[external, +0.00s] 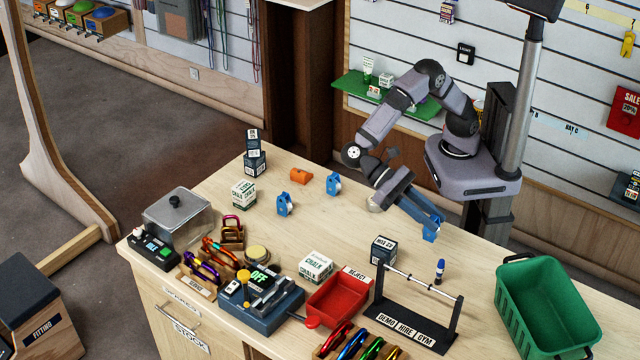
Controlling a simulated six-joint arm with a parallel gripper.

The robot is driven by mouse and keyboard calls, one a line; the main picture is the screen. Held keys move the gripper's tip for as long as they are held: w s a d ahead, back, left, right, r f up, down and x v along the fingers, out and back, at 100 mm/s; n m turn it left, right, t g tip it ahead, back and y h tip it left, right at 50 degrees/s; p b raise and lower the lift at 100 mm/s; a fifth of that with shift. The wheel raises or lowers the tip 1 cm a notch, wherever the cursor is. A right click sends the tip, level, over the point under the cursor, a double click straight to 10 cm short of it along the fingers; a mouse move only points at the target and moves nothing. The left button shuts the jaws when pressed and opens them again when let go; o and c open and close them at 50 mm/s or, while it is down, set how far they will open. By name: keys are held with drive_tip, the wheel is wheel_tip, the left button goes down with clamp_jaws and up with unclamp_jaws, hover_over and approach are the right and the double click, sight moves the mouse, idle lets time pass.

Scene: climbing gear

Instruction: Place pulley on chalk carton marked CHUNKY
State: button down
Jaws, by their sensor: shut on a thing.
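My gripper (428,222) is over the right part of the bench, pointing down and to the right. It is shut on a small blue thing (430,236) at its tips, which looks like a pulley; the fingers hide part of it. Two other blue pulleys (285,204) (333,183) stand on the bench to the left. Chalk cartons include a white and green one (243,193), a white one (316,267) near the red tray and a dark one (383,249). Two more dark cartons are stacked (255,163) at the back left. I cannot read CHUNKY on any of them.
An orange piece (300,176) lies between the cartons and pulleys. A green crate (545,305) is at right. The bench middle is clear.

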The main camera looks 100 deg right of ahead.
drive_tip(key=w+d+r+m+t+y+p, duration=0.1)
drive_tip(key=w+d+r+m+t+y, duration=0.15)
drive_tip(key=w+d, duration=0.55)
drive_tip(key=w+d+r+m+t+y+p, duration=0.15)
drive_tip(key=w+d+r+m+t, duration=0.35)
drive_tip(key=w, duration=0.6)
drive_tip(key=m+t+h, duration=0.8)
drive_tip(key=m+t, duration=0.7)
drive_tip(key=m, duration=0.1)
hover_over(245, 185)
drive_tip(key=shift+n, duration=0.25)
drive_tip(key=shift+f+b, duration=1.15)
drive_tip(key=shift+f, duration=3.85)
drive_tip(key=shift+f, duration=0.2)
drive_tip(key=c, duration=1.5)
unclamp_jaws()
drive_tip(key=shift+s+r, duration=0.1)
drive_tip(key=shift+r, duration=0.15)
